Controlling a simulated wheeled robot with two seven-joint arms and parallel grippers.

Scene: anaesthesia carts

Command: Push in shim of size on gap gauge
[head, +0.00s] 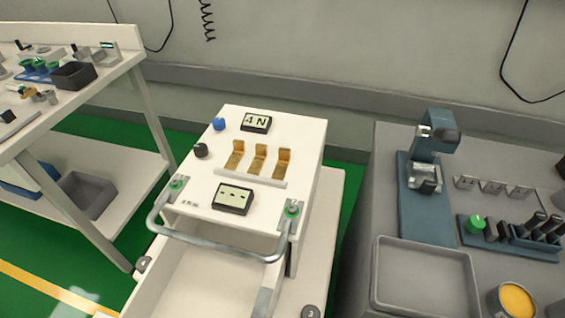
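A white cart (205,216) stands in the middle. On its top, three brass-coloured pieces with upturned far ends (259,159) stand in a row behind a pale strip (250,177); they may be the shims. A dark-framed display (256,122) at the back reads "4 N". A second display (233,198) nearer the front shows only dashes. A blue knob (219,124) and a black knob (201,150) sit at the top's left edge. I cannot tell which part is the gap gauge. Neither of my grippers is in view.
A metal handle (215,244) spans the cart's front above an open, empty-looking drawer (205,274). At right, a grey bench holds a blue-grey device (424,190), an empty tray (424,278) and a tool rack (510,238). A white workbench (65,115) stands at left.

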